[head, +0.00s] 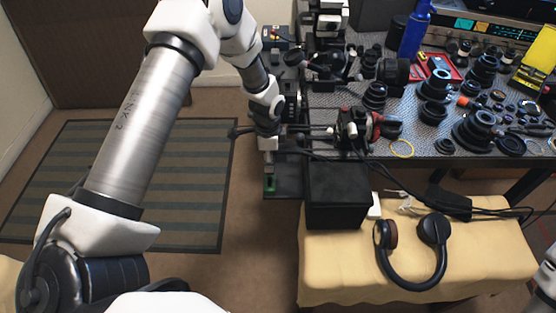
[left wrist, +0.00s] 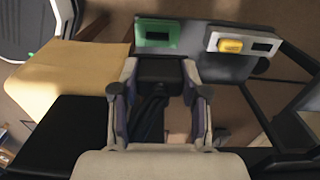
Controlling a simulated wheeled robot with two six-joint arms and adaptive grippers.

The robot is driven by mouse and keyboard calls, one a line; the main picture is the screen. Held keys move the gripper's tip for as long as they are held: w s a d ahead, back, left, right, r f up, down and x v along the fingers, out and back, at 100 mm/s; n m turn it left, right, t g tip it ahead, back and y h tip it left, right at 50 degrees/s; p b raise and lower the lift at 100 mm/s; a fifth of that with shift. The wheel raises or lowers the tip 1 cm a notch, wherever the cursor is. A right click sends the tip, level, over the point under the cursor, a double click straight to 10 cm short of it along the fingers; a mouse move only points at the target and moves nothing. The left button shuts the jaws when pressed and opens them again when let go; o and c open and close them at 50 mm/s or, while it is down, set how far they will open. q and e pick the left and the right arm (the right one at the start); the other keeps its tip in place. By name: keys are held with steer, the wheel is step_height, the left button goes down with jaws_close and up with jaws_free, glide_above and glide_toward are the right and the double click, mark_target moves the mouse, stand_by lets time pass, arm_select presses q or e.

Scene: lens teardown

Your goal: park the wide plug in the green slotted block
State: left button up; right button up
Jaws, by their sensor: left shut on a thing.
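The green slotted block (left wrist: 143,34) lies on a grey board at the top of the left wrist view, with a dark slot in its face. It shows small in the head view (head: 270,183), just below my left gripper (head: 268,160). In the left wrist view my left gripper (left wrist: 160,72) is shut on a black wide piece, the wide plug (left wrist: 160,70). The plug is just short of the green block in the picture; whether they touch cannot be told. A dark strip, perhaps its cable, hangs between the fingers. My right gripper is out of view.
A white slotted block (left wrist: 213,42) with a yellow plug (left wrist: 230,46) sits right of the green block. A black box (head: 337,200) and headphones (head: 435,230) rest on the yellow cloth. The grey bench (head: 325,98) is crowded with lens parts.

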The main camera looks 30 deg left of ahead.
arm_select(q)
steer(key=shift+s+d+f, duration=0.1)
steer(key=shift+s, duration=0.15)
step_height(320, 180, down, 4)
steer(key=b, duration=0.4)
steer(key=shift+f, duration=0.75)
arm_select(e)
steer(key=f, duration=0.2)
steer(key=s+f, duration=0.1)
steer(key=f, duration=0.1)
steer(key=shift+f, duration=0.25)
arm_select(q)
steer(key=shift+s+r, duration=0.1)
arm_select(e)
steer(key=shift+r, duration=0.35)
arm_select(q)
steer(key=shift+f, duration=0.4)
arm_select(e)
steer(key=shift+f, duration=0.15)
arm_select(q)
steer(key=shift+f, duration=0.45)
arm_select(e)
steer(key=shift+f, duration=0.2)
